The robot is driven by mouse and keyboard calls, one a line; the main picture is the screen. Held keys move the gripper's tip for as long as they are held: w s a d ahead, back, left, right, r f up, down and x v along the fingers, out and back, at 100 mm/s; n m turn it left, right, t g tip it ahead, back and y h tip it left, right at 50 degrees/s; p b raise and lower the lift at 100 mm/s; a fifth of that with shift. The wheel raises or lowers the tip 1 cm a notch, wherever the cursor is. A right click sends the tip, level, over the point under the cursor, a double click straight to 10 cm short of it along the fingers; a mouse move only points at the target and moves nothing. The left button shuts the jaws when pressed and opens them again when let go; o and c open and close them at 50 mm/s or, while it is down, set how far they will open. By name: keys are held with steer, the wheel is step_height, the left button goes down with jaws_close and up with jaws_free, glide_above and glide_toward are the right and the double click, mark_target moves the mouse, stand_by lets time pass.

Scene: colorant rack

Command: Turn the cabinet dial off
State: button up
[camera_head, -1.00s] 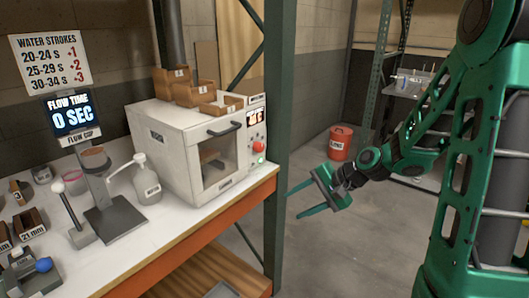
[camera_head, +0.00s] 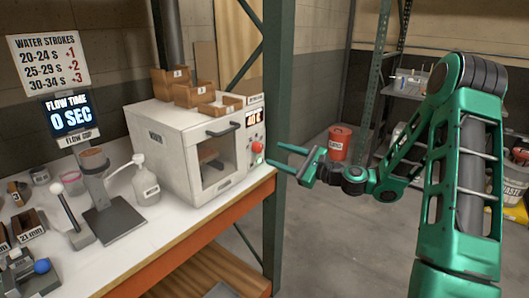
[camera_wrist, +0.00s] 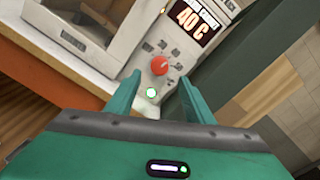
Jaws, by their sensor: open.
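The white cabinet (camera_head: 175,145) stands on the bench with a glass door and a control panel at its right front. A red dial (camera_head: 257,147) sits on that panel; in the wrist view the dial (camera_wrist: 159,65) has several marks around it. The display (camera_wrist: 195,22) above it reads 40 C. A green light (camera_wrist: 151,93) glows below the dial. My gripper (camera_head: 275,160) is open and empty, with its fingers pointing at the panel. In the wrist view the dial lies ahead of the gap between the fingertips (camera_wrist: 158,82). I cannot tell whether a finger touches the panel.
A green rack post (camera_head: 277,120) rises beside the cabinet's right side, close to my fingers. Wooden bins (camera_head: 187,90) sit on the cabinet. A pump bottle (camera_head: 146,185) and a flow cup stand (camera_head: 105,200) stand to its left. Open floor lies right of the bench.

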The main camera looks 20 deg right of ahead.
mark_target(261, 149)
steer(key=x, duration=0.7)
steer(key=shift+w, duration=0.1)
